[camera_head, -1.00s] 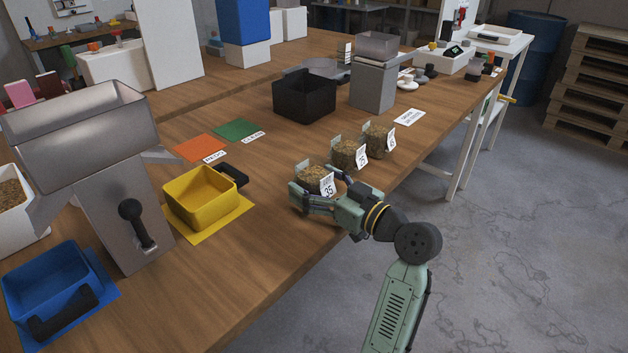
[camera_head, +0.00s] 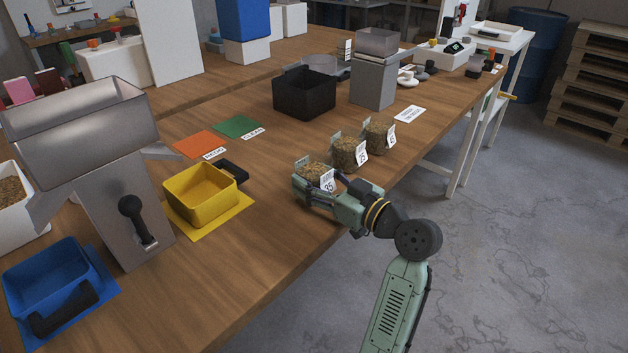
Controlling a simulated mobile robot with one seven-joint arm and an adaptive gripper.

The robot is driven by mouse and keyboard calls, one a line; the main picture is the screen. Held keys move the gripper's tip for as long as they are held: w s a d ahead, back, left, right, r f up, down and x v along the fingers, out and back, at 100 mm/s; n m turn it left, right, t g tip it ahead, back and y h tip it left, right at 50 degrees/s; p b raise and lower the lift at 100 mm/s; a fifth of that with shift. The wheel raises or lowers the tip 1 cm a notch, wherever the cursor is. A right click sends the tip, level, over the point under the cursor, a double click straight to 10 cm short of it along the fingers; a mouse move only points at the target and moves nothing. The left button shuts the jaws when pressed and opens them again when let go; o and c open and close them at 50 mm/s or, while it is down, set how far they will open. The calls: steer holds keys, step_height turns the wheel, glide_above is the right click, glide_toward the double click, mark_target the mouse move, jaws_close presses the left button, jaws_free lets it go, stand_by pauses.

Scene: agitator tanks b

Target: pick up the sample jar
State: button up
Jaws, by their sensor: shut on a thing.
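Three jars of brown grainy material with white number labels stand in a row near the table's right edge. The nearest jar (camera_head: 317,171) carries a label that reads 35. The middle jar (camera_head: 344,152) and the far jar (camera_head: 377,137) stand behind it, free of the gripper. My gripper (camera_head: 315,190) is shut on the nearest jar, with its fingers around the jar's sides. The fingers hide the jar's lower part and some of its label. I cannot tell whether its base touches the table.
A yellow bin (camera_head: 201,197) sits on a yellow mat to the left. A black bin (camera_head: 304,97) and a grey hopper device (camera_head: 373,80) stand farther back. A metal hopper with a crank (camera_head: 110,170) and a blue bin (camera_head: 55,290) are at the left.

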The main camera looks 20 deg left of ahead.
mark_target(327, 171)
steer(key=shift+r, duration=0.25)
steer(key=shift+c, duration=0.2)
steer(key=shift+r+b, duration=0.6)
steer(key=shift+r, duration=1)
steer(key=s+d, duration=0.1)
steer(key=s, duration=0.2)
steer(key=s+d+b, duration=0.1)
steer(key=s, duration=0.2)
steer(key=s+d+b, duration=0.1)
steer(key=s, duration=0.3)
steer(key=shift+d+r, duration=0.15)
steer(key=shift+r, duration=0.2)
steer(key=shift+s+d+f+b, duration=0.15)
steer(key=shift+s+b, duration=0.1)
steer(key=shift+b, duration=0.5)
steer(key=s+b, duration=0.1)
steer(key=b, duration=0.1)
steer(key=s+b, duration=0.1)
steer(key=shift+s+d+b, duration=0.15)
steer(key=shift+d+b, duration=0.2)
steer(key=shift+b, duration=0.05)
steer(key=shift+d+b, duration=0.1)
steer(key=shift+b, duration=0.8)
steer(key=b, duration=0.3)
steer(key=shift+s+d+r, duration=0.15)
steer(key=shift+s+r, duration=0.1)
steer(key=shift+s, duration=0.15)
steer(key=shift+s+d+r+b, duration=0.2)
steer(key=shift+s+b, duration=0.55)
steer(key=shift+b, duration=1.4)
